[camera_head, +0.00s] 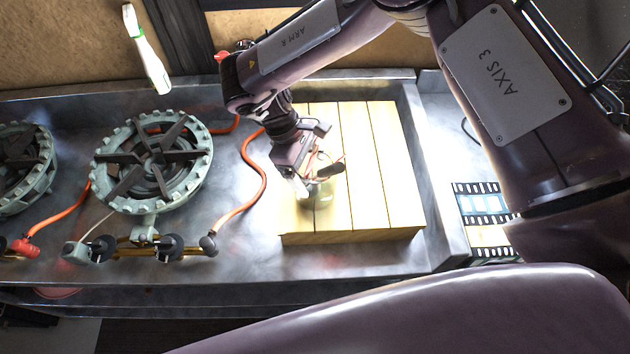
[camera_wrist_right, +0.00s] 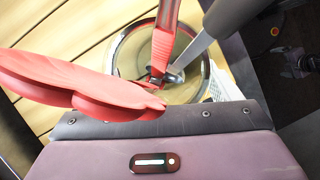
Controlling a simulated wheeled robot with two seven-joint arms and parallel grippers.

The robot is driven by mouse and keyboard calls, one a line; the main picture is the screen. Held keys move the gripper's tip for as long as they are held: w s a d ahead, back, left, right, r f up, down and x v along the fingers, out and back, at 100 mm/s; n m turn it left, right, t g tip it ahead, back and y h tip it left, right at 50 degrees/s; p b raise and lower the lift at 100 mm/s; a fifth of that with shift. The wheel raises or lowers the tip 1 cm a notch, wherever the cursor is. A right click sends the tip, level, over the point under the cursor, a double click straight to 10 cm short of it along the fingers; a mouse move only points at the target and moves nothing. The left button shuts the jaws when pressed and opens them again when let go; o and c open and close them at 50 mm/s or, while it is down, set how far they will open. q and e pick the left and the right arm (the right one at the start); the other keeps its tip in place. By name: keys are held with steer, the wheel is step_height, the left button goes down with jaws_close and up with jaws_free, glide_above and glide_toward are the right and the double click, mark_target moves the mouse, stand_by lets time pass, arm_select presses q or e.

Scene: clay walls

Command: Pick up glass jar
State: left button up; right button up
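The glass jar (camera_head: 321,194) stands on the pale wooden slatted board, partly hidden by my right gripper (camera_head: 303,184). The gripper comes down over the jar's left side, close against it. In the right wrist view the jar's round rim (camera_wrist_right: 114,52) shows from above. Red utensils (camera_wrist_right: 85,82) and a grey-handled one (camera_wrist_right: 205,42) stick up out of it. The gripper's fingers are hidden there, so I cannot tell whether they touch or close on the jar. My left gripper is not in view.
The wooden board (camera_head: 375,150) sits in a grey metal counter, with bare planks right of the jar. A round gas burner (camera_head: 152,160) and orange hoses (camera_head: 256,170) lie to the left. A white bottle (camera_head: 148,55) is at the back left.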

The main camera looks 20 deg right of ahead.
steer(key=shift+w, duration=0.1)
steer(key=c, duration=1.2)
